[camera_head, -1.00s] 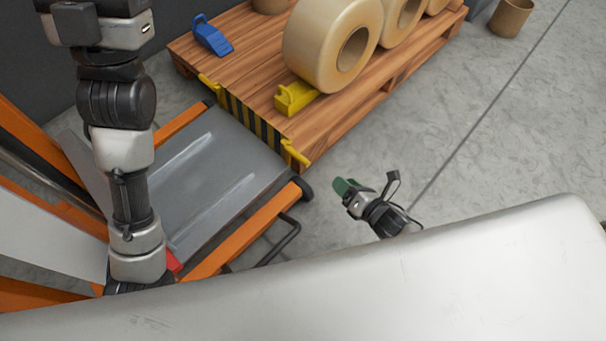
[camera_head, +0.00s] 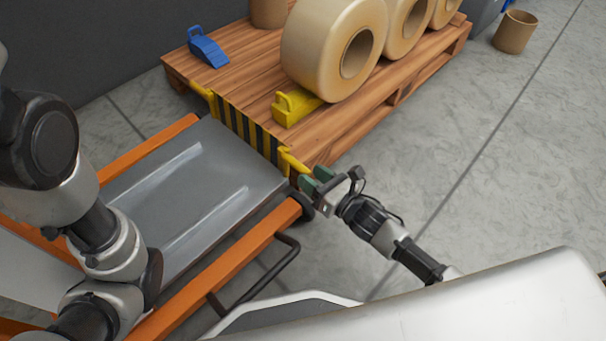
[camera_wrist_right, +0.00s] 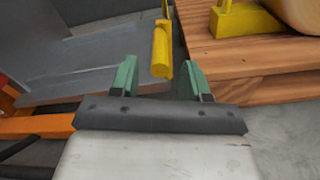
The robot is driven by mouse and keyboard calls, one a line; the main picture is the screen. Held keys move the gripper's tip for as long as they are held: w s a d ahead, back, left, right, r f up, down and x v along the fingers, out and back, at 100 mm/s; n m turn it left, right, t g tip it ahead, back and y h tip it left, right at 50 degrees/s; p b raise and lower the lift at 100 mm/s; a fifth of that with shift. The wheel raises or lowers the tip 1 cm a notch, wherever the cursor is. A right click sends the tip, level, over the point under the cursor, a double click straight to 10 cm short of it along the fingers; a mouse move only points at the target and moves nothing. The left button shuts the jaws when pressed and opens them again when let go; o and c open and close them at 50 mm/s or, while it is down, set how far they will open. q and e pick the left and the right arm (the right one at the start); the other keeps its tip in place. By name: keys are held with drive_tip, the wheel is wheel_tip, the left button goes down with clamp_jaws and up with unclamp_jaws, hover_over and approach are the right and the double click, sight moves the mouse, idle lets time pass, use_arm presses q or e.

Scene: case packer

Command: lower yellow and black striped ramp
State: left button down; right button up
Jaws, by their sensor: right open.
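The yellow and black striped ramp (camera_head: 248,132) stands upright, between the pallet's near end and the grey metal platform. It has a yellow handle at each end: the left handle (camera_head: 203,90) and the right handle (camera_head: 293,160). My right gripper (camera_head: 313,183) is open, close by the right handle. In the right wrist view the open green fingers (camera_wrist_right: 160,80) point at the yellow handle (camera_wrist_right: 161,52), which appears just beyond and between their tips. Contact is not visible. My left arm shows at the left of the head view, but its gripper is out of view.
The wooden pallet (camera_head: 380,110) carries large tape rolls (camera_head: 318,45), a yellow wedge (camera_head: 296,108) and a blue wedge (camera_head: 207,48). The orange-framed cart with the grey platform (camera_head: 200,195) is at left.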

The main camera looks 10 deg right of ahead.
sight(303, 170)
drive_tip(key=shift+b+x, duration=0.6)
drive_tip(key=shift+x, duration=1.15)
clamp_jaws()
